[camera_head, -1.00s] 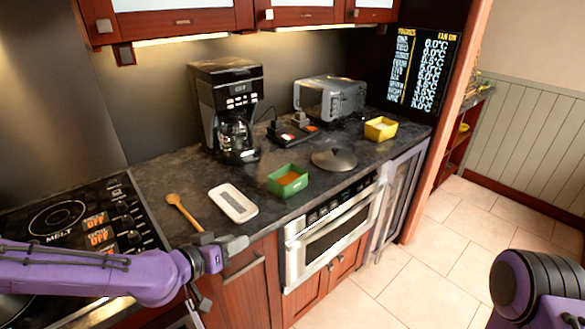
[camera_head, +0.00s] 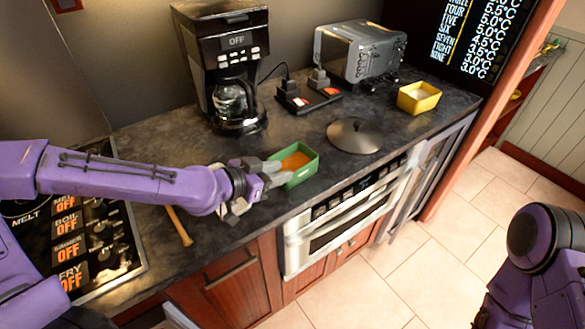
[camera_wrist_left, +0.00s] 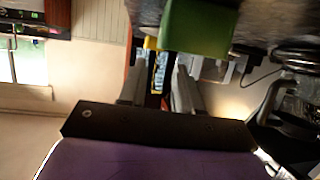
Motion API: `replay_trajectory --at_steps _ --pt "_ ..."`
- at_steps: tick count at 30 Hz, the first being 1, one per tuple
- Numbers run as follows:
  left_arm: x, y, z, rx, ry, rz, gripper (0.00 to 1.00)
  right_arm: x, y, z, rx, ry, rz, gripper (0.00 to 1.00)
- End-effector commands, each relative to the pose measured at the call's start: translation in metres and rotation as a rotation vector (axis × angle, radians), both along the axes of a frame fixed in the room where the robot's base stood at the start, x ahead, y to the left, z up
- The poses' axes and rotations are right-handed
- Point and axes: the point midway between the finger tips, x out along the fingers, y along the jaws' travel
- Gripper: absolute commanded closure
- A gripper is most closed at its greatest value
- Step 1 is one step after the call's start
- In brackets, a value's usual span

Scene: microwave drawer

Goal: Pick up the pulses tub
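A green tub with orange-brown contents (camera_head: 298,170) stands on the dark counter near its front edge; it looks like the pulses tub. My left gripper (camera_head: 275,173) is at the tub's left side in the head view, its fingers reaching to the near left wall. In the left wrist view the fingers (camera_wrist_left: 160,88) are spread apart with nothing clearly between them, and the green tub (camera_wrist_left: 197,28) is just beyond their tips. I cannot tell whether a finger touches it. My right arm shows at the right edge, its gripper out of view.
A metal lid (camera_head: 355,134) lies to the tub's right, and a yellow tub (camera_head: 419,97) stands farther right. A coffee maker (camera_head: 226,70), a switch panel (camera_head: 308,96) and a toaster (camera_head: 358,50) stand behind. A wooden spoon (camera_head: 180,226) lies partly under my left arm.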

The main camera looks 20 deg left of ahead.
Motion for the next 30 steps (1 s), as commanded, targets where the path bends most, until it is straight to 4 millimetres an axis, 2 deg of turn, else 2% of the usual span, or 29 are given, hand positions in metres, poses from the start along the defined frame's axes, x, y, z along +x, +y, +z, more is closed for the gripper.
replay_trajectory --at_steps 1,8,16,24,25,27,28,30 --pt "0.006 -0.003 -0.006 0.002 0.004 -0.001 0.67 0.000 0.000 -0.003 0.000 0.000 0.000 0.57" --pt "0.020 -0.012 -0.011 0.000 0.007 0.002 0.67 0.001 0.000 -0.003 0.000 -0.002 0.000 0.57" --pt "0.048 -0.033 -0.024 -0.001 0.006 0.004 0.67 0.001 0.000 0.000 0.000 -0.002 0.001 0.57" --pt "0.053 -0.036 -0.025 -0.003 0.004 0.004 0.67 0.001 0.000 0.000 0.000 -0.002 0.001 0.57" --pt "0.053 -0.036 -0.025 -0.003 0.004 0.004 0.70 0.001 0.000 0.000 0.000 -0.002 0.001 0.57" --pt "0.053 -0.036 -0.025 -0.003 0.004 0.004 0.93 0.001 0.000 0.000 0.000 -0.002 0.001 0.57" --pt "0.053 -0.036 -0.025 -0.002 0.004 0.004 1.00 0.001 0.000 0.000 0.000 -0.002 0.001 0.57" --pt "0.053 -0.036 -0.025 -0.002 0.004 0.004 1.00 0.001 0.000 0.000 0.000 -0.002 0.001 0.57"
